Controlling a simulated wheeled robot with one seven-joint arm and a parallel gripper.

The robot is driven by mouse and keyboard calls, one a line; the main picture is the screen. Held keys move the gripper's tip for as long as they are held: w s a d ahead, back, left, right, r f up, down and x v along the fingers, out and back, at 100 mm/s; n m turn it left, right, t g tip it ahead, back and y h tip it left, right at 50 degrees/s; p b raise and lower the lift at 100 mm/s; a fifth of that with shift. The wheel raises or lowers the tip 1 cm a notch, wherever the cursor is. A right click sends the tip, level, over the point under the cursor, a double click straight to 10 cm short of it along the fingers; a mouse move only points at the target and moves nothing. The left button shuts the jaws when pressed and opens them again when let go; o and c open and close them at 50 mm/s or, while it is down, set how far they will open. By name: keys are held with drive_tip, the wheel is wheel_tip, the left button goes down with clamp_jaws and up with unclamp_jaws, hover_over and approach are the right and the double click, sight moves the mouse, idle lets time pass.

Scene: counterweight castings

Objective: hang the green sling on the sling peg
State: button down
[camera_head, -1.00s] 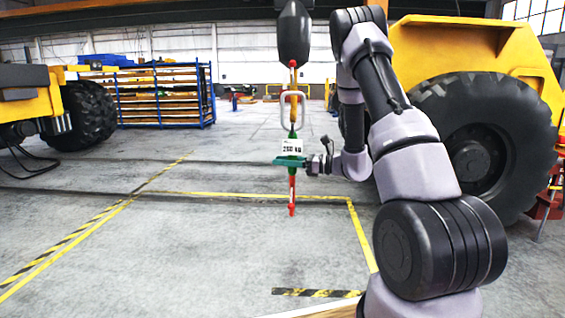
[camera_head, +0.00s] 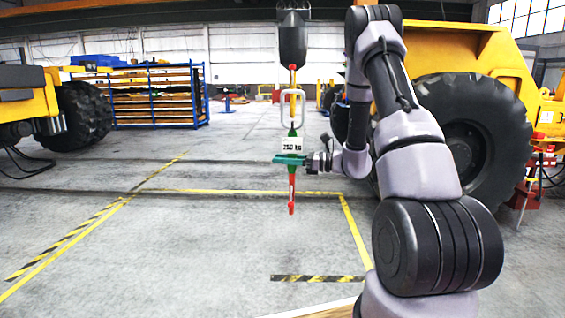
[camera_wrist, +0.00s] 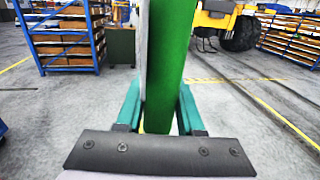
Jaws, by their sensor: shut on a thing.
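The green sling (camera_head: 292,132) hangs upright in my gripper (camera_head: 291,160), with a white tag reading 250 kg (camera_head: 292,145). I cannot make out the sling peg in either view.
Yellow machines stand at left (camera_head: 30,105) and right, the right one with a large tyre (camera_head: 465,140). A blue rack (camera_head: 150,95) stands at the back left. Yellow lines and a striped strip (camera_head: 318,278) mark the floor, which is clear around the sling.

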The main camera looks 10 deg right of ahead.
sight(283, 145)
drive_tip(key=shift+w+d+r, duration=0.1)
drive_tip(key=shift+w+r, duration=0.05)
drive_tip(key=shift+r, duration=0.35)
drive_tip(key=shift+w+r, duration=0.15)
drive_tip(key=shift+r, duration=0.35)
drive_tip(key=shift+s+r, duration=0.2)
drive_tip(key=shift+r, duration=0.45)
drive_tip(key=shift+s+r, duration=0.2)
drive_tip(key=shift+r, duration=0.4)
drive_tip(key=s+a, duration=0.2)
drive_tip(key=s, duration=0.4)
drive_tip(key=s+a, duration=0.2)
drive_tip(key=s, duration=0.5)
drive_tip(key=shift+s+a, duration=0.3)
drive_tip(key=shift+r, duration=0.1)
drive_tip(key=shift+w, duration=0.1)
